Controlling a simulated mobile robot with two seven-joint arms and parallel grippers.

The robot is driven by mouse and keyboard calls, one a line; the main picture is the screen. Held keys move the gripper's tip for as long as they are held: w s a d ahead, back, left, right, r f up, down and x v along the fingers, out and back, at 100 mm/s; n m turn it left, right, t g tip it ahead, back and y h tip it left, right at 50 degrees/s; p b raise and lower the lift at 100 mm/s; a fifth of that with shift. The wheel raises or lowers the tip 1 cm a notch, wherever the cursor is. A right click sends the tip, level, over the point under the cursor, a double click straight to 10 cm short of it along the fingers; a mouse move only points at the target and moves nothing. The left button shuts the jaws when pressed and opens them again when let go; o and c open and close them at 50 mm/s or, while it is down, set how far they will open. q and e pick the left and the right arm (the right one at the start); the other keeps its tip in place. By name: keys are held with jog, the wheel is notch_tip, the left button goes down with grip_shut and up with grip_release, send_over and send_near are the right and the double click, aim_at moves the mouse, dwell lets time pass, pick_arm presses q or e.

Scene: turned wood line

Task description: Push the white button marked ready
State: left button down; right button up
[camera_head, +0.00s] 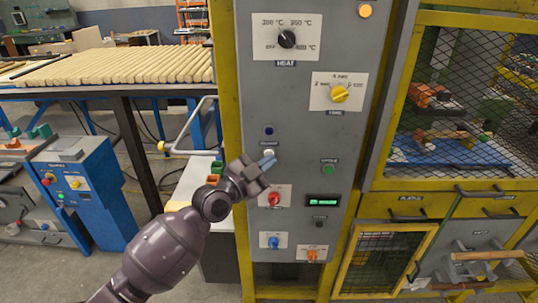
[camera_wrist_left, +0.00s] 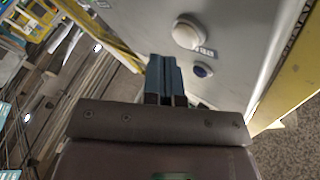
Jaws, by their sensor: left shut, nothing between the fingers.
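The white button (camera_head: 268,153) is a small round knob on the grey control panel (camera_head: 259,95), with a small label by it that is too small to read in the head view. It also shows in the wrist view (camera_wrist_left: 187,34), with the label beside it. In the wrist view the shut fingertips (camera_wrist_left: 163,63) are beside the button, with a gap visible in the picture. My right gripper is not in view.
A dark blue button (camera_head: 268,130) is above the white one. A green button (camera_head: 328,169), red knob (camera_head: 273,199), green display (camera_head: 323,200), blue knob (camera_head: 273,242) and orange knob (camera_head: 312,254) are nearby. A yellow dial (camera_head: 339,94) is higher up.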

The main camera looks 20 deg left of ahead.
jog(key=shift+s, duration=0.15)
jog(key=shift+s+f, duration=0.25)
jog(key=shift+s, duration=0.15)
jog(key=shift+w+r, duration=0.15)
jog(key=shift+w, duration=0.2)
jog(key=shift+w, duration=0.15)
pick_arm(q)
jog(key=shift+w, duration=0.2)
jog(key=shift+w+a, duration=0.15)
jog(key=shift+w, duration=0.1)
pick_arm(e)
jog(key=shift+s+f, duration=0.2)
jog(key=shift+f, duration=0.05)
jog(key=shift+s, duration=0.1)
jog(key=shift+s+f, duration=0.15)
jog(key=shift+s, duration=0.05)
